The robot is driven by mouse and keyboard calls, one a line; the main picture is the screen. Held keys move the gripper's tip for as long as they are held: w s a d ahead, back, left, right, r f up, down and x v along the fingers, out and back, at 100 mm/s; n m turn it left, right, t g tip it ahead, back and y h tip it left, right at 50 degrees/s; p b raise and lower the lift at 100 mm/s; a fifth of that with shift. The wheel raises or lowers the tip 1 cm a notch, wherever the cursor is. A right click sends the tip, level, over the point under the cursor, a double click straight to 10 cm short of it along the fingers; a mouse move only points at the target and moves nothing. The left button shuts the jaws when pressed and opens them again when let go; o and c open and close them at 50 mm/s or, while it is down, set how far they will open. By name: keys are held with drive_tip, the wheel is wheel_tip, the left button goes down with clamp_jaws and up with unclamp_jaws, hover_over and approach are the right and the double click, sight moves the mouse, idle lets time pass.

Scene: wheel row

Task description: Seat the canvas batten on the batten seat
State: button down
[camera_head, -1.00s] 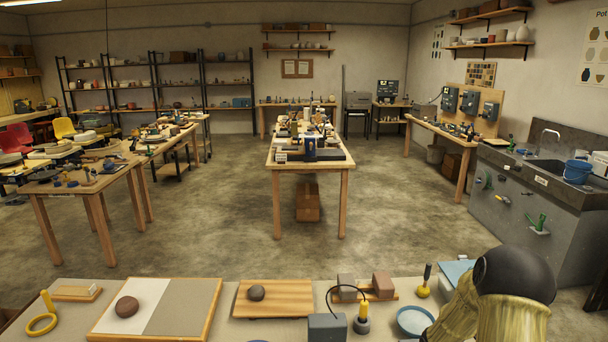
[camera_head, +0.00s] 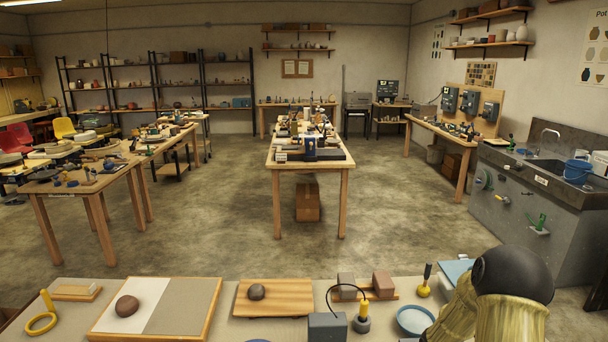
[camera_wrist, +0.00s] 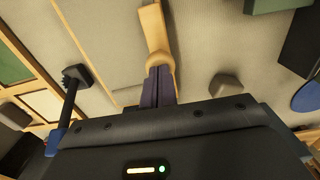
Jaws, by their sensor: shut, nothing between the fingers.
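My gripper (camera_wrist: 161,85) shows in the wrist view, with its two dark fingers closed together and nothing between them. A tan wooden piece (camera_wrist: 155,30) lies just beyond the fingertips over a pale surface. It may be the canvas batten, but I cannot tell for certain, nor whether the fingers touch it. In the head view, a wood-framed board (camera_head: 196,306) with a white half and a grey canvas-like half lies on the near bench. I cannot pick out the batten seat with certainty. The gripper itself is outside the head view; only my arm shows at the lower right.
On the near bench are a brown lump (camera_head: 127,306), a wooden board (camera_head: 288,305) with a dark lump (camera_head: 256,292), a grey box (camera_head: 327,327), a yellow-handled tool (camera_head: 363,313) and a bowl (camera_head: 416,320). A dark-headed tool (camera_wrist: 76,78) stands left of my fingers.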

idle(0.3)
drive_tip(key=shift+r+p, duration=2.6)
drive_tip(key=shift+r, duration=0.35)
drive_tip(key=shift+r, duration=0.2)
drive_tip(key=s+a+r+t, duration=0.1)
drive_tip(key=s+a+r, duration=0.5)
drive_tip(key=r, duration=0.3)
drive_tip(key=s+a+r+t, duration=0.1)
drive_tip(key=s+a+r, duration=0.5)
drive_tip(key=r, duration=0.3)
drive_tip(key=shift+s+a+r+t, duration=0.2)
drive_tip(key=shift+a+t, duration=0.1)
drive_tip(key=shift+a, duration=0.45)
